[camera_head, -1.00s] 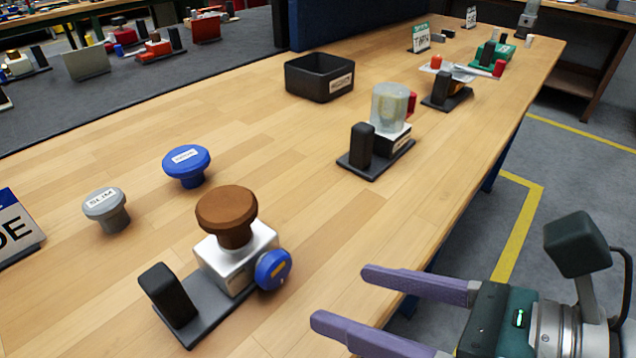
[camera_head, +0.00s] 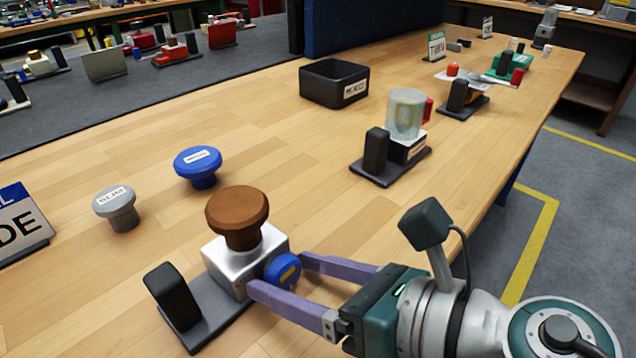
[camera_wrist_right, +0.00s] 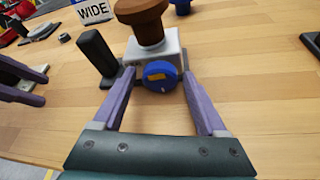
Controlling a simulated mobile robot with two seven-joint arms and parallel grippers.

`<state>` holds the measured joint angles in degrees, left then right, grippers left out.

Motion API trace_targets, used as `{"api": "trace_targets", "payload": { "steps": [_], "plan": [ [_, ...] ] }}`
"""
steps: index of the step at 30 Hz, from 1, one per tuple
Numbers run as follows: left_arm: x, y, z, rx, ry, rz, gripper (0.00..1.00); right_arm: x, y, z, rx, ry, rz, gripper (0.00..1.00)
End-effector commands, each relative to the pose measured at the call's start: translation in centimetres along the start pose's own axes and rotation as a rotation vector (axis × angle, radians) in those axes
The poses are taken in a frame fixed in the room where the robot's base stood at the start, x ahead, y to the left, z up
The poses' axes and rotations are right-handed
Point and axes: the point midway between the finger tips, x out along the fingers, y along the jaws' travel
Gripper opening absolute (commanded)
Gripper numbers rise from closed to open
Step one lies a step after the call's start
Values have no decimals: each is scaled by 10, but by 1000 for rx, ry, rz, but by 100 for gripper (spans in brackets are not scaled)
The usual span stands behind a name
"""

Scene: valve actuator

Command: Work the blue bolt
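The blue bolt (camera_head: 283,271) is a round blue knob with a yellow mark on the side of a silver block (camera_head: 222,262); it also shows in the right wrist view (camera_wrist_right: 160,77). A brown knob (camera_head: 237,212) stands on top of the block. My right gripper (camera_head: 275,272) is open, its purple fingertips on either side of the bolt. In the right wrist view, gaps show between the bolt and both fingers. My left gripper (camera_wrist_right: 45,90) is outside the head view; its parted purple fingers show at the left of the right wrist view.
The block's dark base carries a black post (camera_head: 172,296). Loose blue (camera_head: 198,166) and grey (camera_head: 116,207) knobs stand behind it. A black bin (camera_head: 334,83) and a fixture with a clear cup (camera_head: 405,114) stand farther back. The wooden tabletop between them is clear.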

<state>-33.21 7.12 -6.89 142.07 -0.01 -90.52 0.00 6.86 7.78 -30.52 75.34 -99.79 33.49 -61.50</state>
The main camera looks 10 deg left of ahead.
Motion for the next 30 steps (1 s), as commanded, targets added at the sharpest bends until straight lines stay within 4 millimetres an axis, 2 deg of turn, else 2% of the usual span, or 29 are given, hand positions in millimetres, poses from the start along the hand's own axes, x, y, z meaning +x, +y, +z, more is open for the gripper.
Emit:
{"api": "trace_targets", "payload": {
  "steps": [2, 19, 30],
  "plan": [
    [0, 0, 0, 0, 0, 0, 50, 0, 0, 0, 0, 0, 0, 65],
    [0, 2, -1, -7, 2, 5, 50, 0, 0, 0, 0, 0, 0, 1],
    [-4, 2, -2, -8, 2, 6, 50, -1, 1, 0, -64, 2, -26, 0]
  ]
}}
